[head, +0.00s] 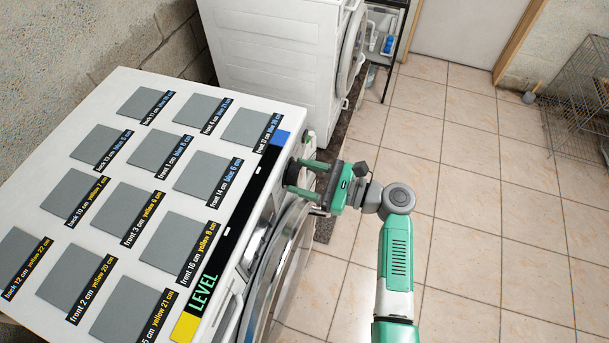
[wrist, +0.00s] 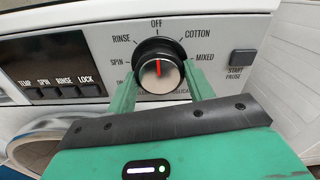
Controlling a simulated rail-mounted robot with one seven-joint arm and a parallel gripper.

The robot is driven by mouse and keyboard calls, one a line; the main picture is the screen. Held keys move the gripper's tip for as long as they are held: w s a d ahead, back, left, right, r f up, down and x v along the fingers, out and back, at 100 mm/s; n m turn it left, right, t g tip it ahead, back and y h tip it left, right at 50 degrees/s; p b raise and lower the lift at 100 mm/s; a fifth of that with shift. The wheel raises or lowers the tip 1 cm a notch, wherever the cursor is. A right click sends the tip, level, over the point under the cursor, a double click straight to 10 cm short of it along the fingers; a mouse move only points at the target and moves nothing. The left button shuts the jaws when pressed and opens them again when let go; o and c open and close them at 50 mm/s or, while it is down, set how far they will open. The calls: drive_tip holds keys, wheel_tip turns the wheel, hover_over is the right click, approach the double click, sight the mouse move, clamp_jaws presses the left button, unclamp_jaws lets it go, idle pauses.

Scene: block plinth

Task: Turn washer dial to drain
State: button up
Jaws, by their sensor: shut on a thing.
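The washer dial (wrist: 157,65), a dark knob with a silver face and a red pointer line, is on the white front panel in the wrist view. The red line stands nearly upright, toward OFF. Around it I read SPIN, RINSE, OFF, COTTON and MIXED. A label at the lower left, starting "DR", is partly hidden by my finger. My gripper (wrist: 162,84) is shut on the dial, one green finger on each side. In the head view my gripper (head: 292,176) reaches the washer's front edge from the right.
The washer top (head: 105,185) carries several grey squares with printed labels and a LEVEL strip (head: 215,280). A START PAUSE button (wrist: 242,57) sits right of the dial, dark buttons (wrist: 65,91) left. Another white machine (head: 270,45) stands behind. The tiled floor (head: 480,200) at right is clear.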

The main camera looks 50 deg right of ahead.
drive_tip(key=n+b, duration=0.4)
drive_tip(key=n, duration=0.1)
drive_tip(key=shift+f+n, duration=0.15)
drive_tip(key=shift+n, duration=0.25)
drive_tip(key=n+b, duration=0.5)
drive_tip(key=n, duration=0.1)
drive_tip(key=shift+n, duration=0.3)
drive_tip(key=n+b, duration=0.6)
drive_tip(key=shift+b, duration=0.35)
drive_tip(key=n+b, duration=0.3)
drive_tip(key=shift+r+n+b, duration=0.25)
drive_tip(key=shift+n+b, duration=0.65)
drive_tip(key=shift+n, duration=0.4)
